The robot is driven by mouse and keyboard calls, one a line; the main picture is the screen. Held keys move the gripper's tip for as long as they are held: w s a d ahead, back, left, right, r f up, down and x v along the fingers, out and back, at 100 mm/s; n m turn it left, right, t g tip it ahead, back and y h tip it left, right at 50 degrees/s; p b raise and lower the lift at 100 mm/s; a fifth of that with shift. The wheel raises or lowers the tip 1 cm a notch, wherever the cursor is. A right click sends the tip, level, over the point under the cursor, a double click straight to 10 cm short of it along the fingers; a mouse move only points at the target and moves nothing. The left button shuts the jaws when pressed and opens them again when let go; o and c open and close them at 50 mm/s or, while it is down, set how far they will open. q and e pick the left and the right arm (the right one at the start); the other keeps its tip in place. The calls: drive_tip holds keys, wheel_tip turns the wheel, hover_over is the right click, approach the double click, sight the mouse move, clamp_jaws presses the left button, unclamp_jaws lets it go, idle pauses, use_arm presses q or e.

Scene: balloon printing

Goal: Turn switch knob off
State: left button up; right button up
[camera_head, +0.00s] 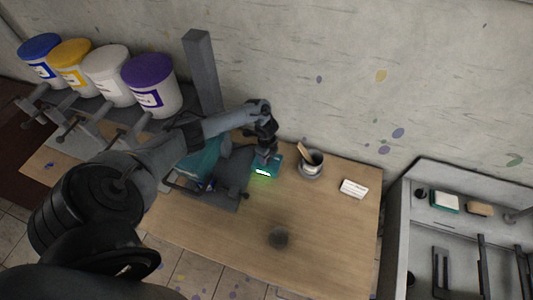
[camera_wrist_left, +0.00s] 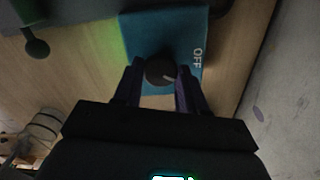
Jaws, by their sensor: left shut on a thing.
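The switch is a small teal box (camera_head: 275,170) on the wooden table, with a green light glowing on its front. In the left wrist view the teal box (camera_wrist_left: 160,28) has a round dark knob (camera_wrist_left: 159,69) and white "OFF" lettering near its right edge. A short pale mark on the knob points right and slightly down in that view. My left gripper (camera_wrist_left: 160,84) is shut on the knob, with one finger on each side. In the head view the left gripper (camera_head: 264,160) reaches down onto the box and hides the knob. My right gripper is not in view.
A dark cup (camera_head: 312,163) with a brush and a white block (camera_head: 354,188) stand right of the switch. A grey machine (camera_head: 215,185) is close on its left. Several paint buckets (camera_head: 152,85) stand at the back left. The front table is mostly clear.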

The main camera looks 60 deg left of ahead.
use_arm(q)
drive_tip(key=n+p, duration=0.2)
drive_tip(key=n, duration=0.1)
drive_tip(key=shift+d+r, duration=0.1)
drive_tip(key=shift+r, duration=0.05)
drive_tip(key=shift+n+p, duration=0.65)
drive_tip(key=shift+n, duration=0.85)
drive_tip(key=o, duration=1.1)
drive_tip(key=shift+c, duration=0.2)
